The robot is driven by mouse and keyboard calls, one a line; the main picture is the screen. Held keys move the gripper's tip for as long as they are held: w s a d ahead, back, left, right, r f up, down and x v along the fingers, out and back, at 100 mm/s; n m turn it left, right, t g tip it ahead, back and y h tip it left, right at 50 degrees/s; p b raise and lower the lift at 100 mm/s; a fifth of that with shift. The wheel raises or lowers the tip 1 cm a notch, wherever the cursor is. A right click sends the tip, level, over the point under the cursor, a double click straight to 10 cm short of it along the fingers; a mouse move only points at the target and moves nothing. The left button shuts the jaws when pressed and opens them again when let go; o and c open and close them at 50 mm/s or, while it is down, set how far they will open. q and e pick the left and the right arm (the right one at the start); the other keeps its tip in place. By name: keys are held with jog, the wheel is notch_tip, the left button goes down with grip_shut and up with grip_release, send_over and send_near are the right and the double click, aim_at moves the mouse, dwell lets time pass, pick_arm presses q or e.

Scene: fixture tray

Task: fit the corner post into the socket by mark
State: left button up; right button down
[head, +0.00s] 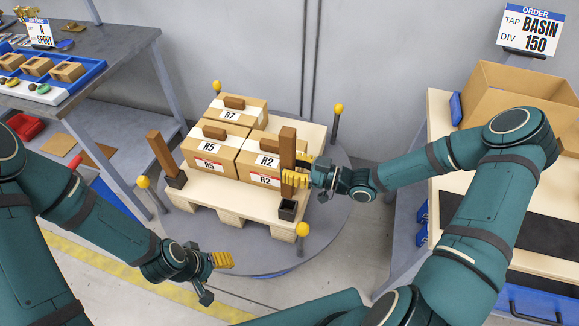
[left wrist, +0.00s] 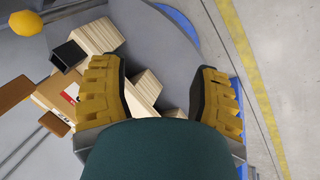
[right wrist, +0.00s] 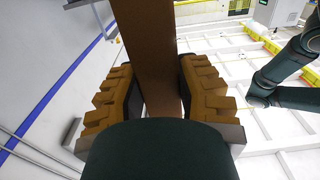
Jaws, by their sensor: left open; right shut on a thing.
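My right gripper (head: 300,172) is shut on a brown corner post (head: 287,147), held roughly upright. The right wrist view shows the post (right wrist: 146,60) between its yellow fingers. An empty-looking black square socket (head: 287,210) sits at the pallet's near right corner, just below the post in the head view. I cannot tell whether the post's lower end is exactly over it. The socket (left wrist: 68,56) also shows in the left wrist view. A second brown post (head: 161,150) stands in a black socket (head: 176,181) at the left corner. My left gripper (head: 215,262) is open and empty in front of the pallet.
The wooden pallet (head: 228,200) carries cardboard boxes (head: 210,147) labelled R7, R5 and R2, close to the held post. It rests on a round grey platform (head: 335,215) with yellow-topped stanchions (head: 302,230). Benches stand left (head: 120,45) and right (head: 440,110).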

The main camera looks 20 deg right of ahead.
aim_at(290, 194)
jog(key=shift+f+b, duration=2.4)
jog(key=shift+f, duration=0.55)
jog(key=shift+b, duration=0.4)
jog(key=shift+f, duration=1.25)
jog(key=shift+f, duration=2.3)
jog(key=c, duration=0.7)
grip_release()
jog(key=shift+o, duration=0.2)
jog(key=v, duration=1.2)
